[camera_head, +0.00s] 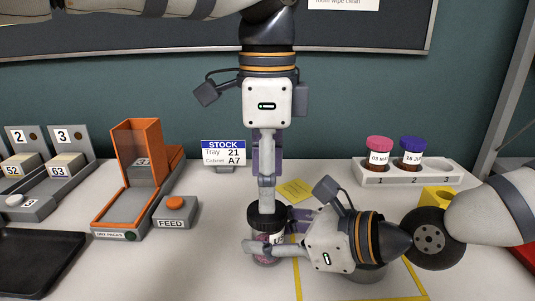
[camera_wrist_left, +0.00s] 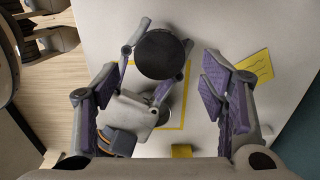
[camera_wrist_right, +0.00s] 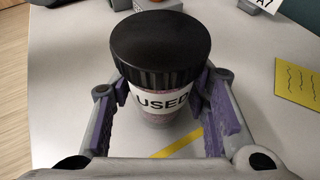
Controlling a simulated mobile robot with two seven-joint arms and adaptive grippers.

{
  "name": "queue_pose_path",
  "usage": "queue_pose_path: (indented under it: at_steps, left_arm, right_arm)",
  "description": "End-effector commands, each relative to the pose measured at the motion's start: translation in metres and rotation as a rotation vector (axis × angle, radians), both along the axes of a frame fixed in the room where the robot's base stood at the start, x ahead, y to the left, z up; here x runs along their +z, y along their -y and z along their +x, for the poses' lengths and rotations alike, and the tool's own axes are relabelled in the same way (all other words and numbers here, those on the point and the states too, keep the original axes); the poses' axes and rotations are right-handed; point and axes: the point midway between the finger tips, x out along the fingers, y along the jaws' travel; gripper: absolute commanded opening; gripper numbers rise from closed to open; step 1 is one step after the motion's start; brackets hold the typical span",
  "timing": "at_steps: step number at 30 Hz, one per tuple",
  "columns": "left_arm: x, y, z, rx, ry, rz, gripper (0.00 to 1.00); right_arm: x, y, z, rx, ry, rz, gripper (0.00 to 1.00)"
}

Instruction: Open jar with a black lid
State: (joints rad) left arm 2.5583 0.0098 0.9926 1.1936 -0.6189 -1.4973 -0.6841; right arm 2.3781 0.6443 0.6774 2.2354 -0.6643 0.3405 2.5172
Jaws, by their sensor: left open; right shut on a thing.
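The jar with a black lid (camera_wrist_right: 160,48) stands upright on the table, its white label (camera_wrist_right: 160,100) reading "USED" in the right wrist view. In the head view the jar's black lid (camera_head: 266,217) is at centre, on the jar body. My right gripper (camera_wrist_right: 165,105) is shut on the jar body, with its fingers on both sides below the lid. My left gripper (camera_wrist_left: 165,85) points straight down above the lid and is open; in the left wrist view the lid (camera_wrist_left: 159,54) lies between and beyond its spread fingers. Whether its fingers touch the lid cannot be told.
A white rack (camera_head: 412,174) with pink- and purple-capped jars stands at back right. An orange dispenser (camera_head: 137,160), FEED button (camera_head: 175,213) and black tray (camera_head: 38,262) are at left. A yellow note (camera_head: 296,190) lies behind the jar. A yellow outline marks the table below my right gripper.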

Motion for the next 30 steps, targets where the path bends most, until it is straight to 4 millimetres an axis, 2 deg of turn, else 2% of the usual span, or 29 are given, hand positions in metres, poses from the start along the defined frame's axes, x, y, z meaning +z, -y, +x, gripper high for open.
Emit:
queue_pose_path:
  at_steps: [3,6,10,16,17,23,27,30]
  left_arm:
    - [-0.023,0.000,-0.001,0.000,-0.004,0.000,0.65]
    - [-0.035,0.000,0.000,0.001,-0.003,-0.001,0.65]
    - [-0.043,0.000,0.000,0.003,0.000,-0.001,0.65]
    - [-0.043,0.000,0.000,0.004,0.000,-0.001,0.65]
    - [-0.043,0.000,0.000,0.004,0.000,-0.001,0.60]
    - [-0.043,0.000,0.000,0.004,0.000,-0.001,0.15]
    - [-0.043,0.000,0.000,0.033,0.000,0.001,0.15]
    - [-0.042,0.000,0.000,0.252,0.004,0.005,0.15]
  right_arm:
    - [-0.001,0.000,0.000,0.000,-0.003,-0.001,0.00]
    - [-0.001,0.000,0.000,0.000,-0.003,-0.001,0.00]
    - [-0.001,0.000,0.000,0.000,-0.003,-0.001,0.00]
    - [-0.001,0.000,0.000,0.000,-0.003,-0.001,0.00]
    - [-0.001,0.000,0.000,0.000,-0.003,-0.001,0.00]
    - [-0.001,0.000,0.000,0.000,-0.003,-0.001,0.00]
    - [-0.001,0.000,0.000,0.000,-0.003,-0.001,0.00]
    - [-0.001,0.000,0.000,0.000,-0.003,-0.001,0.00]
